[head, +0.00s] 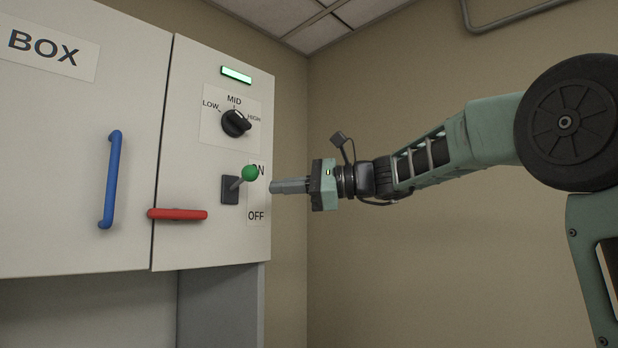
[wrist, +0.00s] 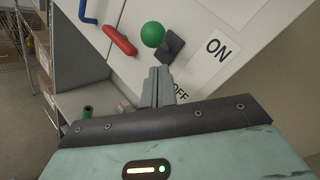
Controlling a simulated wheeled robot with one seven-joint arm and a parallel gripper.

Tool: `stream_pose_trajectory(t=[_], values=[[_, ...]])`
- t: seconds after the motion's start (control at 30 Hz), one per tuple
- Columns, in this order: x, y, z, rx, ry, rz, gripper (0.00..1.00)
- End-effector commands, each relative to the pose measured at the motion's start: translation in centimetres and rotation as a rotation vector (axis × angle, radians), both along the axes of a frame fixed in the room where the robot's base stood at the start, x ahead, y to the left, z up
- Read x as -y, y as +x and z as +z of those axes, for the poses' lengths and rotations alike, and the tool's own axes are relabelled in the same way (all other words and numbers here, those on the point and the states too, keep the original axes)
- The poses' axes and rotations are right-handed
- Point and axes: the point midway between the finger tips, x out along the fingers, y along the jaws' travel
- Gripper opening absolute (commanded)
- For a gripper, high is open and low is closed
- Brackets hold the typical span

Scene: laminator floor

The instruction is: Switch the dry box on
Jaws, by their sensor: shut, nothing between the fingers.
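The dry box's switch is a lever on a dark plate (head: 230,190) with a green ball knob (head: 250,173). In the head view the lever slants up and right, and the ball overlaps the ON label (head: 258,170); the OFF label (head: 256,216) is lower. My gripper (head: 272,187) is shut and empty, just right of and slightly below the ball. In the wrist view the closed fingertips (wrist: 158,72) point toward the panel, with the green ball (wrist: 153,34) beyond them. They appear apart from it; contact cannot be told for certain.
A black rotary knob (head: 236,123) and a lit green strip (head: 236,75) sit above the lever. A red handle (head: 177,214) and a blue handle (head: 110,180) stick out to the left. Shelving (wrist: 18,50) shows at the wrist view's left. Space right of the panel is open up to the wall.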

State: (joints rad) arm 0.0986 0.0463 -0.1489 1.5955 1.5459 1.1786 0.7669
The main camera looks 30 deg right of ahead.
Motion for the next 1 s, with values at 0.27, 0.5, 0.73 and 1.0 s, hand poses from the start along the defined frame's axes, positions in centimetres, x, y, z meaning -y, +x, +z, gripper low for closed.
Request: stream_pose_trajectory(t=[0.27,0.5,0.73,1.0], values=[[-1.9,0.1,1.1,0.000,0.000,0.000,0.00],[-1.9,0.1,1.0,0.001,-0.001,0.000,0.00],[-1.9,0.2,1.7,0.003,-0.002,0.000,0.00],[-2.1,0.5,3.0,0.001,-0.001,0.000,0.00]])
